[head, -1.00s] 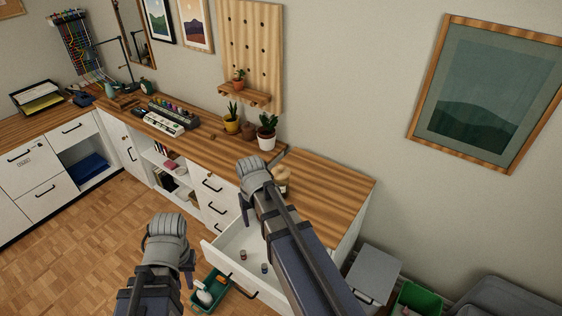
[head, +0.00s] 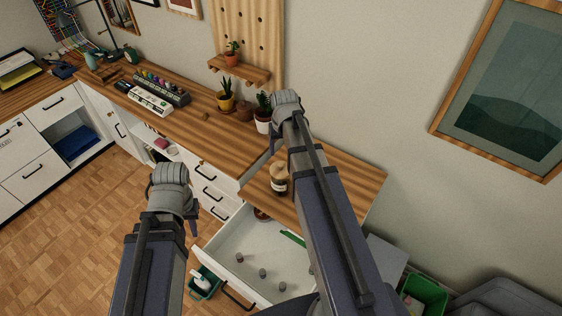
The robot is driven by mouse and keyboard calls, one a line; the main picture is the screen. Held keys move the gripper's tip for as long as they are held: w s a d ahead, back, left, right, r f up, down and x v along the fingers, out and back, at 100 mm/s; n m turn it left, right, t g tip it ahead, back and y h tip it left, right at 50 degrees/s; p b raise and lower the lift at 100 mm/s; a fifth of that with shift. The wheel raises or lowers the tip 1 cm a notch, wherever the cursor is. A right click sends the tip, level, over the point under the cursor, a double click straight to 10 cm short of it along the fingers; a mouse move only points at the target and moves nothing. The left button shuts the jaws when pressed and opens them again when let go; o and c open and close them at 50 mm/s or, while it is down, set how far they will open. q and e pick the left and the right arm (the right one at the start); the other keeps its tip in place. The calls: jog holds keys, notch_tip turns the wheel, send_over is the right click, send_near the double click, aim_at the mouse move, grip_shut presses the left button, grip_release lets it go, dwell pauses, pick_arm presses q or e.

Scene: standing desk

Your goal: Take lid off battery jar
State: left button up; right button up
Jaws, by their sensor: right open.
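The jar (head: 279,187) stands on the wooden desktop near its front edge, just left of my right arm. Its top looks tan, as if lidded, and a dark and pale band shows lower down. What is inside is too small to tell. My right gripper (head: 284,98) is beyond and above the jar, near the white plant pot in the picture, apart from the jar. It is open, its fingers mostly hidden by its own wrist. My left gripper (head: 192,222) hangs over the floor left of the open drawer, away from the jar; its jaw gap is not clear.
An open white drawer (head: 240,240) below the desktop holds several small cylinders, a green strip and a round brown thing. Potted plants (head: 226,100) stand behind the jar. A green bin (head: 424,292) is at the lower right. The desktop right of my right arm is clear.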

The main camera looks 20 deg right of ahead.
aim_at(281, 164)
jog(key=shift+f+b, duration=0.7)
jog(key=shift+b, duration=0.05)
jog(key=shift+w+f+b, duration=0.2)
jog(key=shift+f+b, duration=0.45)
jog(key=shift+f, duration=0.05)
jog(key=shift+f+b, duration=0.45)
notch_tip(281, 164, down, 4)
jog(key=b, duration=0.4)
jog(key=shift+w+f, duration=0.15)
grip_shut()
